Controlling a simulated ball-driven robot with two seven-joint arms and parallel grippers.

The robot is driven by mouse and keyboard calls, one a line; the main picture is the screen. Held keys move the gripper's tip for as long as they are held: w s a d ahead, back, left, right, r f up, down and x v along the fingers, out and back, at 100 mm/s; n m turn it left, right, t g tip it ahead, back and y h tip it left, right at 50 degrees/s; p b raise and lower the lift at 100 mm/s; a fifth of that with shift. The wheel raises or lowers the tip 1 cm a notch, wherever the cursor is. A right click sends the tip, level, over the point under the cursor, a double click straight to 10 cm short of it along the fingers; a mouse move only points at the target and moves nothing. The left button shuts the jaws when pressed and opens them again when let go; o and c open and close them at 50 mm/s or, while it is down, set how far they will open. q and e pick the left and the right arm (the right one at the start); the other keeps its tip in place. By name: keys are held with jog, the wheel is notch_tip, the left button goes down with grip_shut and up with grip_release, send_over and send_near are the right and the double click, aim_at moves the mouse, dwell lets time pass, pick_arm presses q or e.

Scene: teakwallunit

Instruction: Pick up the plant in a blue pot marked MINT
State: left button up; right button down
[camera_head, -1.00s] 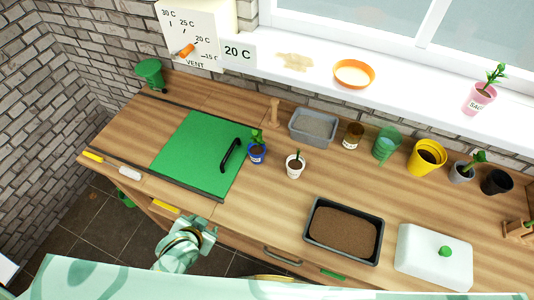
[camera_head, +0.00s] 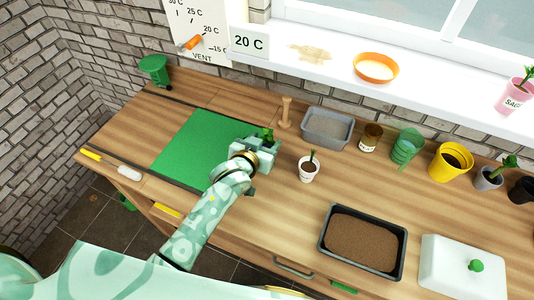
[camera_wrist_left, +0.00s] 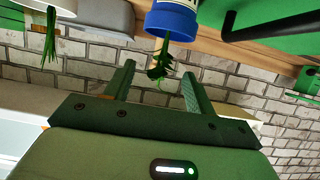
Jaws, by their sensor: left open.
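The plant in the blue pot (camera_wrist_left: 171,20) shows upside down in the left wrist view, with a white label band on the pot and green leaves hanging between my fingers. In the head view only its green leaves (camera_head: 267,134) show; my left gripper (camera_head: 262,146) hides the pot. In the left wrist view my left gripper (camera_wrist_left: 157,85) is open, its two fingers on either side of the leaves and apart from them. The label's lettering cannot be read. My right gripper is not in view.
A white pot with a seedling (camera_head: 309,167) stands close to the right of my gripper. The green mat (camera_head: 190,145) lies to the left. A wooden peg (camera_head: 285,112) and grey tray (camera_head: 327,126) stand behind. A soil tray (camera_head: 362,242) is at front right.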

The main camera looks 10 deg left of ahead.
pick_arm(q)
jog(key=b+x, duration=0.1)
jog(key=x, duration=0.4)
jog(key=shift+w, duration=0.1)
jog(key=shift+r, duration=0.1)
jog(key=shift+c, duration=0.3)
grip_shut()
